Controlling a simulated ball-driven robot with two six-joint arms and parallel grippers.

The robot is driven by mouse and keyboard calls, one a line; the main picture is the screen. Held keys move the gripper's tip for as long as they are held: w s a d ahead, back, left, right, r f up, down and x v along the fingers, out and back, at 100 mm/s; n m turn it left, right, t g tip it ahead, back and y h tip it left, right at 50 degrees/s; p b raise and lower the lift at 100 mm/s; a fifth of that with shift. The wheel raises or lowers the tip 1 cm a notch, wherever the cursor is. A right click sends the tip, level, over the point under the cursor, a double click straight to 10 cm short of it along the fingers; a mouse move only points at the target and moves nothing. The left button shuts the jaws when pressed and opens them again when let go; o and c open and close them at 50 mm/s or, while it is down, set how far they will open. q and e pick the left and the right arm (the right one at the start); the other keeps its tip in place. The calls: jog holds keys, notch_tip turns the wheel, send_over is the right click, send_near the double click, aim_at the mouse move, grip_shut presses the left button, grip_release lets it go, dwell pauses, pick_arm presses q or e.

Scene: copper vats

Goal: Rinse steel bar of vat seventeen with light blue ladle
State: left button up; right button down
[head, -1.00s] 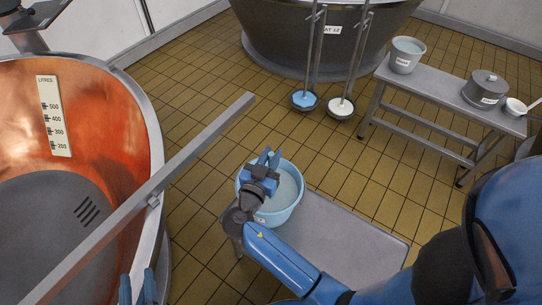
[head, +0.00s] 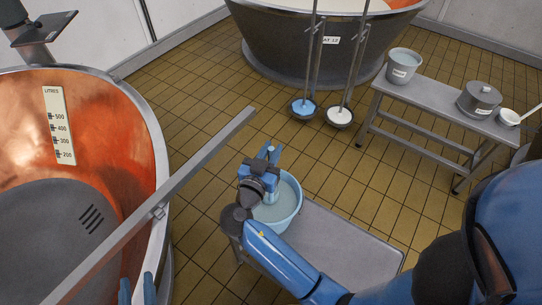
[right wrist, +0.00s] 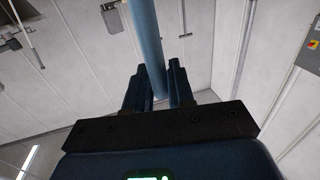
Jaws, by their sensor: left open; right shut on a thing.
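The copper vat (head: 130,130) at the left shows no number. A long grey steel bar (head: 190,174) crosses its rim, its far end out over the floor. My right gripper (head: 268,157) is over a light blue tub of water (head: 295,205), shut on a light blue rod (head: 269,170), which looks like the ladle's handle. The rod also shows between the fingers in the right wrist view (right wrist: 147,45). I cannot see the ladle's bowl. My left gripper (head: 137,290) is open at the lower left, beside the vat's rim, partly cut off by the frame.
The tub stands on a low grey bench (head: 345,245). Behind are another vat (head: 290,45) labelled 12 and two long-handled tools with a blue head (head: 303,107) and a white head (head: 340,116). A side table (head: 430,98) holds a bucket (head: 403,65), lidded pot (head: 479,98) and white scoop (head: 508,117).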

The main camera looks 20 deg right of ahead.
notch_tip(320, 180, up, 12)
jog(key=p, duration=0.5)
jog(key=shift+f+p, duration=0.15)
jog(key=shift+p, duration=0.25)
